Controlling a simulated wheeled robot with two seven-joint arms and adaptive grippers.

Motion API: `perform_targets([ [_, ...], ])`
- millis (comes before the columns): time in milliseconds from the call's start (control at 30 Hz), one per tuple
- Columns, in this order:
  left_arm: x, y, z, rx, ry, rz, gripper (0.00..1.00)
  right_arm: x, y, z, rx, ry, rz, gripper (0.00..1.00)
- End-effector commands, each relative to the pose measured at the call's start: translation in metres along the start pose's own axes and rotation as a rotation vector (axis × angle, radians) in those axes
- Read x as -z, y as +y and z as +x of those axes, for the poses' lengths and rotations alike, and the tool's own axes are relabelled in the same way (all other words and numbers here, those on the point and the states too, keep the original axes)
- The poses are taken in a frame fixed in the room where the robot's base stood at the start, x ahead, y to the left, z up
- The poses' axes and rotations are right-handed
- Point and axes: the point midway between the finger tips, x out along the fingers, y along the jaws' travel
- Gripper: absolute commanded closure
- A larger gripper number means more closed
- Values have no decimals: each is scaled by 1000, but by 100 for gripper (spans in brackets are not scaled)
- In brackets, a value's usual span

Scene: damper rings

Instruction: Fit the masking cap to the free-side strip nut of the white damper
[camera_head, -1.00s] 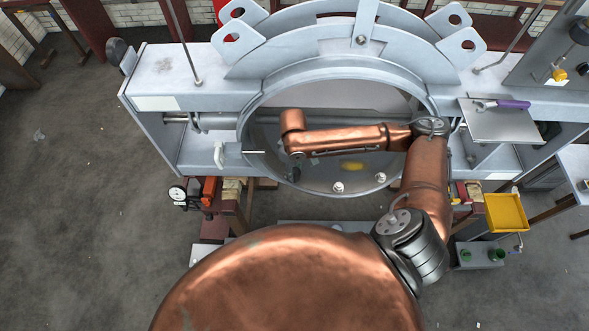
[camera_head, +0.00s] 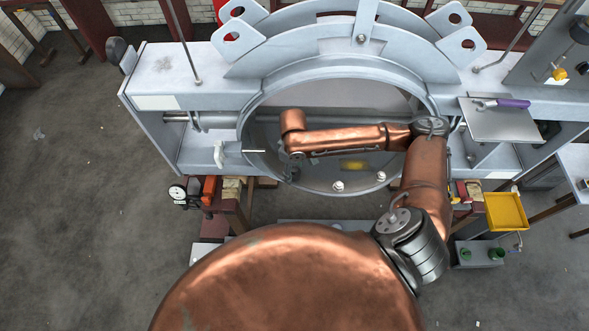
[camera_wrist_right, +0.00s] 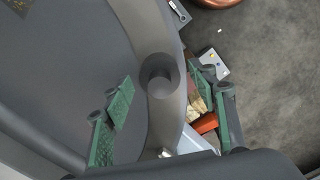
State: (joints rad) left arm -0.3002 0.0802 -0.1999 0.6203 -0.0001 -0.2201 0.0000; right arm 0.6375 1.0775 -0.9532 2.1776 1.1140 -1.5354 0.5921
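The damper is a large pale grey-white ring (camera_head: 258,92) in the head view. Two pale nuts, one of them the left nut (camera_head: 338,187), show on its near lower rim. My right arm reaches across the ring, and my right gripper (camera_head: 290,174) is small and dark at the ring's lower left inside edge. In the right wrist view its green-padded fingers (camera_wrist_right: 164,112) are spread apart. A dark grey round cylinder (camera_wrist_right: 158,78) stands at the rim between and beyond them, with gaps on both sides. I cannot tell whether it is the masking cap, a nut, or both. My left gripper is out of view.
A grey plate with a purple-handled tool (camera_head: 512,104) is at the right. A yellow tray (camera_head: 507,211) stands below it. A dial gauge (camera_head: 178,192) and an orange block (camera_head: 209,187) lie left, below the ring.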

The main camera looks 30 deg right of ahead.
Motion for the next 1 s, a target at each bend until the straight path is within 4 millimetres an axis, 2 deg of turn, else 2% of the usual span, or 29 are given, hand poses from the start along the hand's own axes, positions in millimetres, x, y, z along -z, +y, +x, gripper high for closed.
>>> perform_targets([
  [367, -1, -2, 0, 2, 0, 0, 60, 0, 0, -5, -1, 1, 0, 44],
  [467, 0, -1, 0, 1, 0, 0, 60, 1, 0, -17, -1, 3, 0, 44],
  [800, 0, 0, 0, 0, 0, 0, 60, 0, 1, -87, -3, 3, 0, 44],
  [1000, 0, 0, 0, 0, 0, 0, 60, 0, 0, -113, -1, 1, 0, 44],
])
